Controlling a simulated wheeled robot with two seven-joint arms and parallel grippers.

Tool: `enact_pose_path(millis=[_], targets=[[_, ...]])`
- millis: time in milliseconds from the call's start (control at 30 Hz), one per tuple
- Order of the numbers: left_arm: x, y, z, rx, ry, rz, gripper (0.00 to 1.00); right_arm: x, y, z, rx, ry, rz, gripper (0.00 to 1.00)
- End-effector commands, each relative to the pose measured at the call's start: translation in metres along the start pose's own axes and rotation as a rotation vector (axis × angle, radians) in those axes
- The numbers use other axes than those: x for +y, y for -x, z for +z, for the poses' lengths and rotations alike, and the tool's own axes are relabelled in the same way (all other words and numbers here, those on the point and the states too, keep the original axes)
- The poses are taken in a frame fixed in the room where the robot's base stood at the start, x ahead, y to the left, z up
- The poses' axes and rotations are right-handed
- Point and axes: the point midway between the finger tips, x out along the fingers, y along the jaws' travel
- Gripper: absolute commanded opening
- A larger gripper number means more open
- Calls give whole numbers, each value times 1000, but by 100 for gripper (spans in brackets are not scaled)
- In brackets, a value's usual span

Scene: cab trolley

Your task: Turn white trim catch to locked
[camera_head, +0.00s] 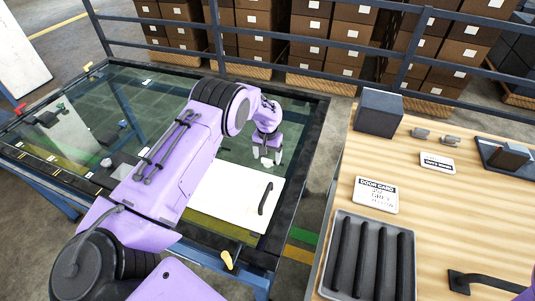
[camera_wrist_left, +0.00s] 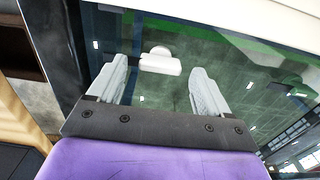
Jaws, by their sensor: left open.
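A small white catch (camera_wrist_left: 160,64) with a rounded knob sits on the dark green glassy panel in the left wrist view. It lies between and a little beyond the two grey fingers of my left gripper (camera_wrist_left: 160,72), which are apart and not visibly touching it. In the head view my left gripper (camera_head: 267,160) points down above the far edge of the white door card (camera_head: 225,203), with the white catch (camera_head: 266,162) small and partly hidden between its fingers. Whether the catch stands at locked cannot be told. My right gripper is not in view.
A black pull handle (camera_head: 265,198) stands on the white card close to my left gripper. Yellow clamps (camera_head: 228,260) sit on the dark frame. The wooden bench (camera_head: 432,200) at right carries a grey tray (camera_head: 344,214) of black handles and a dark box (camera_head: 379,112).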

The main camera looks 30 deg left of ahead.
Motion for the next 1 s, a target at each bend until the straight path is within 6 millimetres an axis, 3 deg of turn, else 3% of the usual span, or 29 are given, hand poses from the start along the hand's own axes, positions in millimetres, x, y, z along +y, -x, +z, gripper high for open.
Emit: enact_pose_path(millis=[367,500,533,1000], targets=[[0,-10,0,1,0,0,75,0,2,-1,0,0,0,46],[0,-10,0,1,0,0,30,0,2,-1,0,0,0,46],[1,-10,0,1,0,0,22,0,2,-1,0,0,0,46],[0,-12,0,2,-96,2,23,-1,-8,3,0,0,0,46]])
